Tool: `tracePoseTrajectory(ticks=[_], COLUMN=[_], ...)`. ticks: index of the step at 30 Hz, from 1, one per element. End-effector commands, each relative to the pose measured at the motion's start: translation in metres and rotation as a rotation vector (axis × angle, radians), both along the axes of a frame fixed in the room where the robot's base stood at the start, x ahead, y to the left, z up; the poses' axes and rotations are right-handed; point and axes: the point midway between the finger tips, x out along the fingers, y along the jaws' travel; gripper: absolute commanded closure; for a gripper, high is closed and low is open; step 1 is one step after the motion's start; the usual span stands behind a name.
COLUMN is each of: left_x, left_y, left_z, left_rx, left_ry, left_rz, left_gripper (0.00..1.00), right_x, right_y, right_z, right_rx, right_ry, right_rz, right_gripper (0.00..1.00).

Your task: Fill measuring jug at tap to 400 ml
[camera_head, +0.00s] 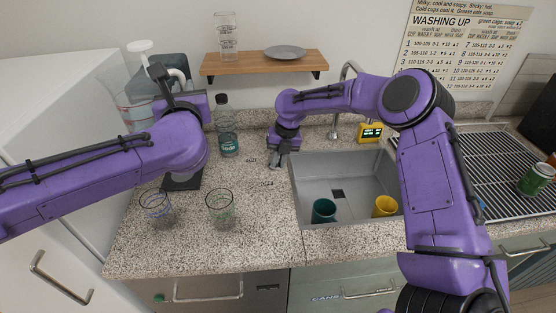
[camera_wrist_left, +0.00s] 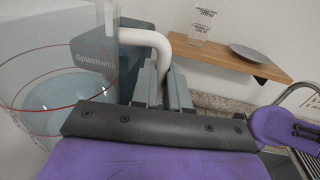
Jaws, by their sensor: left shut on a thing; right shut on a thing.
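The clear measuring jug (camera_head: 128,112) has red rings and is on the left in the head view. It also shows large at the left of the left wrist view (camera_wrist_left: 45,95). Its white curved handle (camera_wrist_left: 145,36) runs between the fingers of my left gripper (camera_wrist_left: 162,88), shut on it. The jug's water level cannot be read. My right gripper (camera_head: 277,162) points down at the counter, left of the sink (camera_head: 300,185). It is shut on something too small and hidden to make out. The curved metal tap (camera_head: 345,70) stands behind the sink.
A grey-blue "Splashwhiz" container (camera_wrist_left: 92,55) is behind the jug. A bottle (camera_head: 227,130) and two glasses, left (camera_head: 156,207) and right (camera_head: 220,208), stand on the counter. The sink holds a teal cup (camera_head: 323,210) and a yellow cup (camera_head: 384,206). A wooden shelf (camera_head: 262,66) is above.

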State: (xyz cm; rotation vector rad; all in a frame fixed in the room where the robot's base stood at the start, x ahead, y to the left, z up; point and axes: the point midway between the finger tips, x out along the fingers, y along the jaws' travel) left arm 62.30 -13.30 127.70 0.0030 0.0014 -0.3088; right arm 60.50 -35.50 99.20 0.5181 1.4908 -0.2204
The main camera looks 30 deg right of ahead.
Motion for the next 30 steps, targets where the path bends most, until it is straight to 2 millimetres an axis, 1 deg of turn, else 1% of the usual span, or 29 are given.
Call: tracePoseTrajectory(ticks=[1, 2, 3, 4, 12, 15, 17, 21, 25, 27, 30], left_x=[0.0, 0.0, 0.0, 0.0, 0.0, 0.0, 0.0, 0.0, 0.0, 0.0, 0.0], left_y=[0.0, 0.0, 0.0, 0.0, -0.001, -0.001, -0.001, -0.001, 0.0, 0.0, 0.0], left_z=[0.002, 0.002, 0.002, 0.002, 0.001, -0.003, -0.007, -0.017, -0.023, -0.025, -0.026], left_rx=[0.0, 0.0, 0.0, 0.0, 0.0, 0.0, 0.0, 0.0, 0.0, 0.0, 0.0], left_ry=[-0.003, -0.003, -0.003, -0.003, -0.003, -0.003, -0.003, -0.003, -0.003, -0.003, -0.003], left_rz=[-0.001, -0.001, -0.001, -0.001, -0.001, -0.001, -0.001, -0.001, -0.001, -0.001, -0.001], left_gripper=[1.0, 1.0, 1.0, 1.0, 1.0, 1.0, 1.0, 1.0, 1.0, 1.0, 1.0], right_x=[0.003, 0.003, 0.003, 0.002, 0.001, 0.001, 0.0, -0.003, -0.005, -0.007, -0.008], right_y=[-0.001, -0.001, -0.001, -0.001, -0.001, -0.002, -0.004, -0.01, -0.016, -0.018, -0.02], right_z=[0.005, 0.005, 0.005, 0.004, 0.003, 0.009, 0.019, 0.052, 0.084, 0.097, 0.112], right_rx=[0.0, 0.0, 0.0, -0.001, 0.0, 0.0, 0.0, 0.001, -0.001, 0.0, 0.0], right_ry=[-0.011, -0.011, -0.01, -0.01, -0.005, -0.006, -0.009, -0.011, -0.011, -0.01, -0.007], right_rz=[0.0, -0.001, -0.001, -0.001, -0.002, -0.002, -0.003, -0.002, -0.002, -0.002, -0.001], right_gripper=[1.0, 0.76, 0.63, 0.6, 0.6, 0.6, 0.6, 0.6, 0.6, 0.6, 0.6])
